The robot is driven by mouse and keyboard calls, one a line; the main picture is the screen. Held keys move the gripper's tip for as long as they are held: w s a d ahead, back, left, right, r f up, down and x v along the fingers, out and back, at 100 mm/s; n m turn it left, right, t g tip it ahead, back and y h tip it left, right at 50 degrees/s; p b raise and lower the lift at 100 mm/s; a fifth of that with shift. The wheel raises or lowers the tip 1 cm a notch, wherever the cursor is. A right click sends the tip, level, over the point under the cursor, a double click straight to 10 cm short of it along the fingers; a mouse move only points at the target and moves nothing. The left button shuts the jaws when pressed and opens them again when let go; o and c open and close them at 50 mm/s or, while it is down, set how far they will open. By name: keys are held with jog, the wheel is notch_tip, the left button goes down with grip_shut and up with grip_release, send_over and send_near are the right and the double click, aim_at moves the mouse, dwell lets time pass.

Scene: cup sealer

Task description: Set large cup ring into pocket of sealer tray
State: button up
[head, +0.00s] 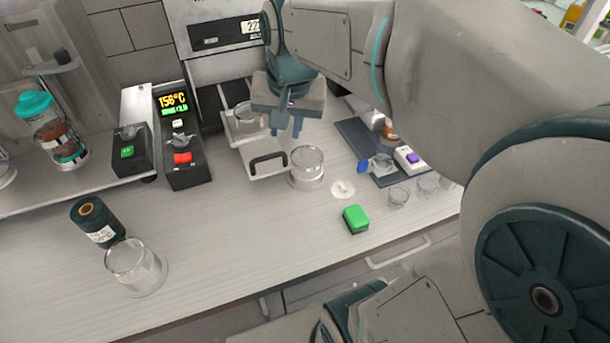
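The sealer tray (265,161) is pulled out from the machine, with a dark handle at its front. A clear round piece (244,113) sits at the tray's back left, partly behind my gripper; I cannot tell if it is a ring or a cup. My gripper (286,128) is above the tray's right side, pointing down, its two blue fingers apart with nothing visible between them. A large clear cylinder (306,169) stands on the counter right of the tray. A flat white round piece (343,189) lies farther right. I cannot tell which piece is the large cup ring.
A green block (355,219) and small clear cups (398,197) are to the right. A dark mat (361,148) holds small items. At left are a control box (182,158), a dark roll (96,221) and another clear cup (134,268). The front middle counter is clear.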

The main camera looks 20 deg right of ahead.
jog(key=s+f+n+t, duration=0.1)
jog(key=s+f+n, duration=0.3)
jog(key=s, duration=0.6)
jog(key=shift+s+f+n, duration=0.2)
jog(key=shift+f+n, duration=0.1)
jog(key=shift+f, duration=0.15)
jog(key=shift+d, duration=0.1)
jog(key=shift+s+b+x, duration=0.2)
jog(key=shift+b+x, duration=0.55)
jog(key=shift+x, duration=0.2)
